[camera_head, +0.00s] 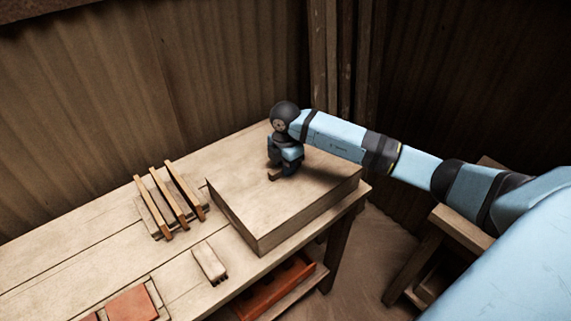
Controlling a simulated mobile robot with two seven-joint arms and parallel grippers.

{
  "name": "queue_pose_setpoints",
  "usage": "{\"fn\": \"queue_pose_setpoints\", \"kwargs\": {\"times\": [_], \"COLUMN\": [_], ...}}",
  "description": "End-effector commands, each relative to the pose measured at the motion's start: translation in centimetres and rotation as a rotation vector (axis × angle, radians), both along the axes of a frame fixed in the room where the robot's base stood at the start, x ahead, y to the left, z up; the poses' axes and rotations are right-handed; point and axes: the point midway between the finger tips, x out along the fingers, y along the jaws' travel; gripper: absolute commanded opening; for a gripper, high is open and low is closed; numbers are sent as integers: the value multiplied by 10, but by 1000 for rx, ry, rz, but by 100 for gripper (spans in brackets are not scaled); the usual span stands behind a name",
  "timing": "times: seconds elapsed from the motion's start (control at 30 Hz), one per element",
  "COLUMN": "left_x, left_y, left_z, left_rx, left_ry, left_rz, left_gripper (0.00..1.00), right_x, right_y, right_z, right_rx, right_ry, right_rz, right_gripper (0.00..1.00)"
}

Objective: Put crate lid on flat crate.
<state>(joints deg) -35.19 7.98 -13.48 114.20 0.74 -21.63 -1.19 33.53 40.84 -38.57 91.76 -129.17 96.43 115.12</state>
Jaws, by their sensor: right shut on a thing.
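A wide, flat wooden box shape (257,235) stands at the right end of the workbench, its top closed by a pale board, the crate lid (245,197). The lid lies level over the flat crate; from here I cannot tell whether it rests fully on the rim. My right gripper (281,172) reaches in from the right, points down, and is shut on the small brown handle (274,176) on the lid. The gripper and its wrist hide part of the handle. The crate's inside is hidden. My left gripper is not in view.
A wooden rack with upright slats (160,205) stands left of the crate. An orange tray (275,292) sits on the shelf below. A wooden stand (424,248) is at right.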

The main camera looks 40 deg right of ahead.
Motion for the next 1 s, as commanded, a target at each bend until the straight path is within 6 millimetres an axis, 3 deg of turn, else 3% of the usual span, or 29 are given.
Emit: {"fn": "queue_pose_setpoints", "kwargs": {"times": [0.03, 0.07, 0.17, 0.43, 0.6, 1.0], "left_x": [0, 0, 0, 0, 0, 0], "left_y": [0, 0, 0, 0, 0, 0], "left_z": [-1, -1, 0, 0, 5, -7], "left_rx": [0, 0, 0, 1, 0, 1], "left_ry": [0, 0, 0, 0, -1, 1], "left_rz": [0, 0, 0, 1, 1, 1], "left_gripper": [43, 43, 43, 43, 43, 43], "right_x": [0, 0, 0, 0, 1, 1], "right_y": [0, 0, 0, 0, 0, 0], "right_z": [-1, -2, -1, 0, 16, 99], "right_rx": [0, 0, 0, 0, 0, 0], "right_ry": [-1, 0, 0, 0, -3, -5], "right_rz": [0, 0, 0, 0, 0, 0], "right_gripper": [0, 28, 49, 49, 49, 49]}}
